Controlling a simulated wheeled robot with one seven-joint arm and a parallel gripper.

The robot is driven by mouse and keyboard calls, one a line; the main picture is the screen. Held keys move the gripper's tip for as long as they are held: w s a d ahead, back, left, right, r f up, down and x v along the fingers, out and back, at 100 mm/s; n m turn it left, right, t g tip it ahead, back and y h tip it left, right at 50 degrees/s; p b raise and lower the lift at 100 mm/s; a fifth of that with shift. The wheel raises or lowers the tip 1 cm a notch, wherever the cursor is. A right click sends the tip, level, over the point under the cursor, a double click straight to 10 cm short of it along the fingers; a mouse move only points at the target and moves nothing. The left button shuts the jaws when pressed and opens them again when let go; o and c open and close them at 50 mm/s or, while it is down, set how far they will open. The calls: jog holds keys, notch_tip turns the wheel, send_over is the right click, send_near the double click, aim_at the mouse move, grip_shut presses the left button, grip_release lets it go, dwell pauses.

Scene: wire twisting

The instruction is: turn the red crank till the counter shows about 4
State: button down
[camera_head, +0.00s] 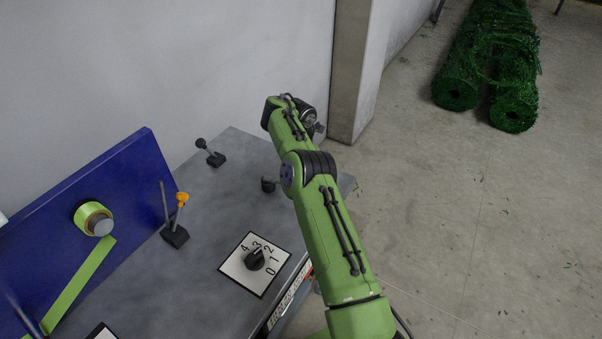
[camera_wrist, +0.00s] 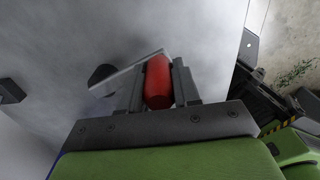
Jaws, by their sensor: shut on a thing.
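The red crank's handle (camera_wrist: 157,90) is a rounded red grip in the middle of the wrist view. My gripper (camera_wrist: 159,69) has one finger on each side of it and is shut on it. A flat grey metal arm (camera_wrist: 125,75) shows beside the handle, running to a dark round part at the left. In the head view my own green arm hides the crank, and most of my gripper is hidden too. I cannot make out the counter's reading in either view.
A grey table carries a black knob (camera_head: 254,260) on a white plate marked 0 to 4, an orange-tipped lever (camera_head: 181,199) and a black lever (camera_head: 210,153). A blue panel (camera_head: 110,195) stands at the left. Green wire rolls (camera_head: 490,70) lie on the floor behind.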

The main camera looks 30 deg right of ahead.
jog(key=shift+d+r, duration=0.1)
jog(key=shift+r, duration=0.05)
jog(key=c, duration=0.8)
grip_release()
notch_tip(320, 180, up, 16)
jog(key=p, duration=0.7)
jog(key=shift+f, duration=0.2)
dwell(0.3)
